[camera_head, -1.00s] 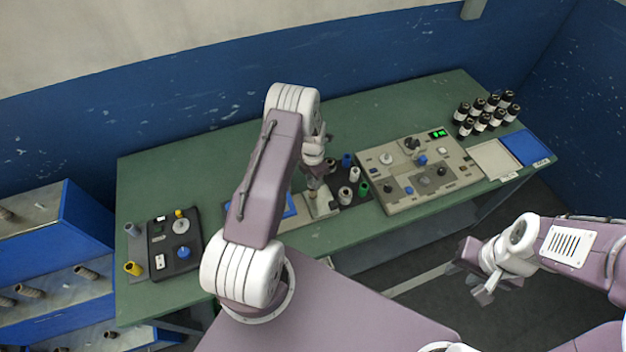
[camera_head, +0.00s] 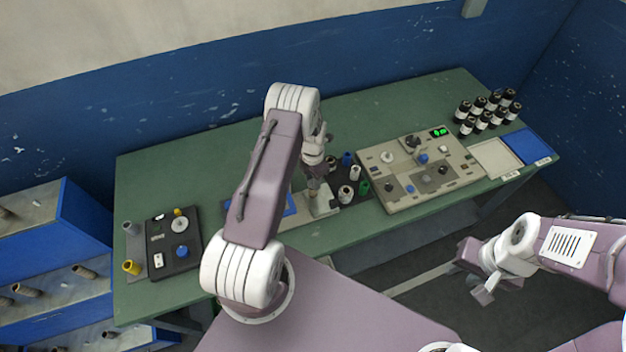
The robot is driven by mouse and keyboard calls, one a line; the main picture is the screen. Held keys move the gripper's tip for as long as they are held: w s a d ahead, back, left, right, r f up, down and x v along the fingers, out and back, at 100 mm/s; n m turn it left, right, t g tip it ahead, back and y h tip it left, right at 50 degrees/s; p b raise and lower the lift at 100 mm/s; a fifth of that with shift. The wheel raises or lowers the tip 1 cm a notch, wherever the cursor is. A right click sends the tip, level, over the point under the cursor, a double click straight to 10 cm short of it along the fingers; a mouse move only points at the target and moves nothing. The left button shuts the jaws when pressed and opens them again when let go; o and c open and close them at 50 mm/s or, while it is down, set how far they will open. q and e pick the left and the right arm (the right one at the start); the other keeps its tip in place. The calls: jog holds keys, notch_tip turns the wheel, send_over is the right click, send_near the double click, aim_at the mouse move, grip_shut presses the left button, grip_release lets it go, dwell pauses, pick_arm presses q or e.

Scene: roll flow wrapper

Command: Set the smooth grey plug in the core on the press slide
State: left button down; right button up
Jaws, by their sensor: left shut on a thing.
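My left arm reaches over the green bench, and its gripper (camera_head: 314,174) points down above a small pale block (camera_head: 323,205) that looks like the press slide. A brownish core (camera_head: 313,187) stands upright there, directly below the fingers. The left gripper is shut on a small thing. The arm and fingers hide most of it, so I cannot tell its colour or whether it touches the core. I cannot pick out the smooth grey plug. My right gripper (camera_head: 482,284) hangs off the bench front at the right, away from the work; its finger gap is unclear.
A dark mat with white (camera_head: 346,194) and green (camera_head: 363,187) spools lies right of the block. A beige control panel (camera_head: 400,203), pale tray (camera_head: 497,160), blue tray (camera_head: 527,146) and several dark bottles (camera_head: 466,127) are farther right. A black fixture board (camera_head: 160,232) is at left.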

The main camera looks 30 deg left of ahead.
pick_arm(q)
jog(key=shift+c, duration=2.2)
grip_release()
notch_tip(320, 180, up, 8)
jog(key=p, duration=0.5)
jog(key=shift+p, duration=0.35)
jog(key=shift+f, duration=0.15)
